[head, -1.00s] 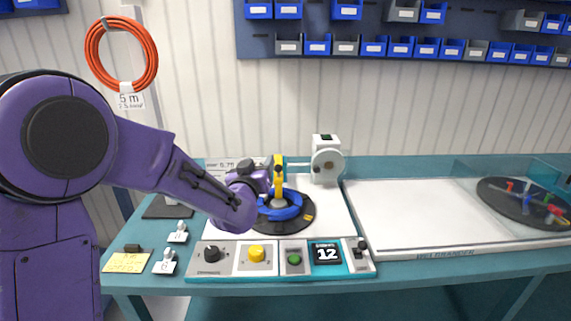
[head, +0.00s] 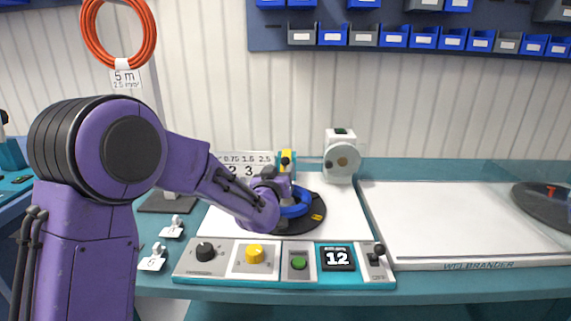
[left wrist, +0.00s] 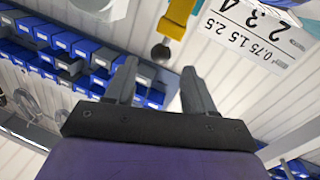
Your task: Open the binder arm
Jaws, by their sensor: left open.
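The binder arm appears to be the yellow upright piece with a black knob (head: 287,159), standing behind the blue ring (head: 297,205) on the black round plate (head: 312,220). In the left wrist view a yellow bar (left wrist: 178,17) with a dark round knob (left wrist: 160,52) shows just beyond my fingertips. My left gripper (head: 280,184) is beside the yellow piece, partly covering it and the ring in the head view. In the left wrist view my left gripper (left wrist: 160,72) has its fingers apart with nothing between them. The right gripper is not in view.
A control panel with a black knob (head: 205,252), yellow knob (head: 255,254), green button (head: 299,264) and a display (head: 337,257) reading 12 lies in front. A white-grey device (head: 341,160) stands behind. A clear white board (head: 440,220) lies to the right. Blue bins (head: 395,41) hang above.

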